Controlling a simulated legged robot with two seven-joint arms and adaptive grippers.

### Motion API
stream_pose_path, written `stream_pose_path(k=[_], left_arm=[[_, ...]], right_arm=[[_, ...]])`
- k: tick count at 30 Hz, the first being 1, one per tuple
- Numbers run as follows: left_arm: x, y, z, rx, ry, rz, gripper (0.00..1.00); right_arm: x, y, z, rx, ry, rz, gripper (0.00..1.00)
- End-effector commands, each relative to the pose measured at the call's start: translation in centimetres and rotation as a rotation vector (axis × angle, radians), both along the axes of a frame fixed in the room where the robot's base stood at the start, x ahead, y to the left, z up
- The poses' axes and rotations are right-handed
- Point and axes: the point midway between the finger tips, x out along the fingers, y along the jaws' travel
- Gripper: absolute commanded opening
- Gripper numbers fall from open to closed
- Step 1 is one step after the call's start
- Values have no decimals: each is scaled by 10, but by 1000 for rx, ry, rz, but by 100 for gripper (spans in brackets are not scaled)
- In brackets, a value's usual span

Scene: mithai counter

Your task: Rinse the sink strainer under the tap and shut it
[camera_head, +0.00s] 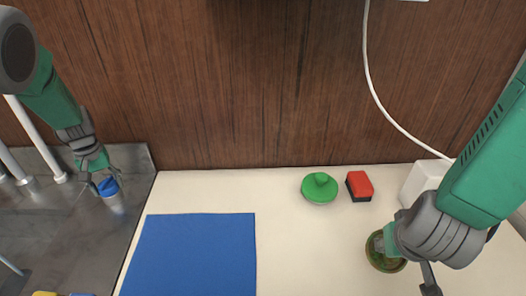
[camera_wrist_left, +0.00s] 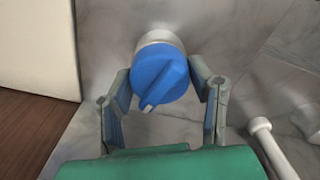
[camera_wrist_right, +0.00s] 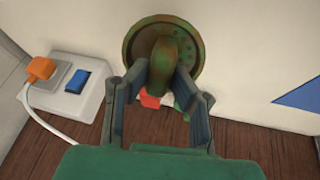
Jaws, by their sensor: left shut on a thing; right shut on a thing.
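The sink strainer (camera_wrist_right: 190,38) is a round disc stained green and brown, with an upright knob. My right gripper (camera_head: 388,243) is shut on that knob, over the right part of the counter; the strainer's rim also shows in the head view (camera_head: 381,264). I cannot tell whether it touches the counter. The blue tap knob (camera_wrist_left: 160,76) sits on a pale stem at the sink. My left gripper (camera_head: 105,180) is shut on the knob, with one finger on each side. The knob also shows in the head view (camera_head: 108,187). I see no spout and no running water.
A clean green disc with a knob (camera_head: 319,187) and a red and black sponge (camera_head: 360,185) lie at the back. A blue mat (camera_head: 195,255) lies left of centre. A white socket box (camera_wrist_right: 75,95) with an orange plug (camera_wrist_right: 41,68) and white cable stands at right.

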Motion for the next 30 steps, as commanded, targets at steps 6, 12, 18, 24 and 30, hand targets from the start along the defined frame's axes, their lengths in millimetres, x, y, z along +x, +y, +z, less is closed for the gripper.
stream_pose_path(k=[6, 12, 18, 24, 30], left_arm=[[2, 2, 2, 4, -6, 2, 19], [2, 1, 2, 4, -6, 2, 68], [1, 1, 1, 2, -3, 1, 68], [2, 0, 6, 1, -4, 1, 68], [2, 1, 40, 2, -6, 2, 68]], right_arm=[[0, 0, 0, 0, 0, 0, 0], [0, 0, 0, 0, 0, 0, 0], [0, 0, 0, 0, 0, 0, 0], [0, 0, 0, 0, 0, 0, 0], [0, -1, 0, 1, 0, 0, 0]])
